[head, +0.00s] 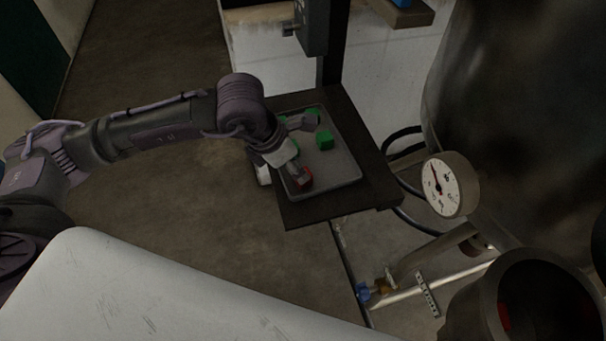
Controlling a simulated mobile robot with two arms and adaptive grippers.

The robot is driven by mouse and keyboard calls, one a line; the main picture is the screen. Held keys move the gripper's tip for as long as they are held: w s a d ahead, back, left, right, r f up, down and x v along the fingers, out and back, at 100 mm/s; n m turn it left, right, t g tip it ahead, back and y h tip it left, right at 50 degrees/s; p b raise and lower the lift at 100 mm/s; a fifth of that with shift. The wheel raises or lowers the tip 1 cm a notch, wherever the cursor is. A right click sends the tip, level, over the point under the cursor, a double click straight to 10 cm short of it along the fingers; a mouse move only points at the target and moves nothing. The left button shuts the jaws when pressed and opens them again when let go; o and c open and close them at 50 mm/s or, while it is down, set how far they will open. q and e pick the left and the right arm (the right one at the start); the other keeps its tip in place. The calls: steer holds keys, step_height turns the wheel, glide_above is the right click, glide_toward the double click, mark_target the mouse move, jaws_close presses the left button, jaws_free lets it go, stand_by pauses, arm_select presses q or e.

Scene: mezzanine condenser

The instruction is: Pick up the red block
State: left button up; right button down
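The red block (305,184) lies on a grey tray (346,172), near the tray's front left part. My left gripper (308,148) reaches over the tray from the left with its fingers spread wide. One finger is at the red block and partly covers it; I cannot tell whether they touch. The other finger is farther back, near the green blocks. Nothing is seen held between the fingers. My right gripper is not in view.
Several green blocks (324,139) are on the same tray, some partly hidden by my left gripper. The tray rests on a dark stand (374,180) with a post behind it. A pressure gauge (446,187), pipes and a large dark tank (520,110) stand to the right. Floor is open at left.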

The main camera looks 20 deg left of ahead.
arm_select(q)
steer(key=x, duration=0.4)
steer(key=shift+r+p, duration=0.1)
steer(key=shift+p, duration=0.3)
steer(key=shift+d+f, duration=0.15)
steer(key=shift+f, duration=0.25)
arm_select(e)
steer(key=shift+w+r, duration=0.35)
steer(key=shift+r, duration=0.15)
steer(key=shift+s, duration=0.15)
arm_select(q)
steer(key=c, duration=0.9)
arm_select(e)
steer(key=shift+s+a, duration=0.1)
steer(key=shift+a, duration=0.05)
arm_select(q)
steer(key=shift+r, duration=0.15)
